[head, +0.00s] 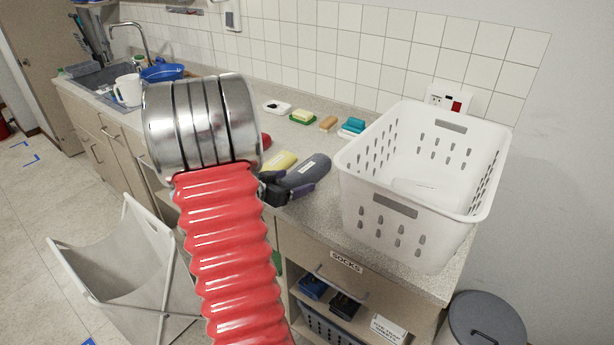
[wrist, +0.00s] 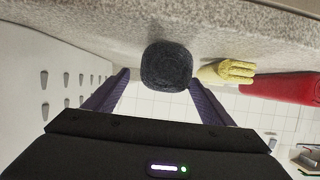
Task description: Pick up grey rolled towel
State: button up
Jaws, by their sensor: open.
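The grey rolled towel (head: 308,171) lies on the counter, left of the white basket, with a small pale label on its side. In the wrist view, which looks upside down, the dark round end of the towel (wrist: 166,66) sits between my fingertips. My gripper (wrist: 158,78) is open, with one finger on each side of that end. I cannot tell whether either finger touches it. In the head view my gripper (head: 275,190) is at the towel's near end, partly hidden by my red arm.
The white basket (head: 408,207) stands close on the right. Soap bars on dishes (head: 302,116) sit along the tiled wall. A laundry hamper (head: 110,262) stands on the floor.

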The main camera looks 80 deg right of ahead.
aim_at(303, 170)
jog(key=shift+s+d+f, duration=0.15)
jog(key=shift+d, duration=0.25)
jog(key=shift+x, duration=2.6)
jog(key=shift+d, duration=0.1)
jog(key=shift+c, duration=0.5)
jog(key=c, duration=1.2)
notch_tip(303, 170, up, 10)
jog(key=shift+r, duration=0.1)
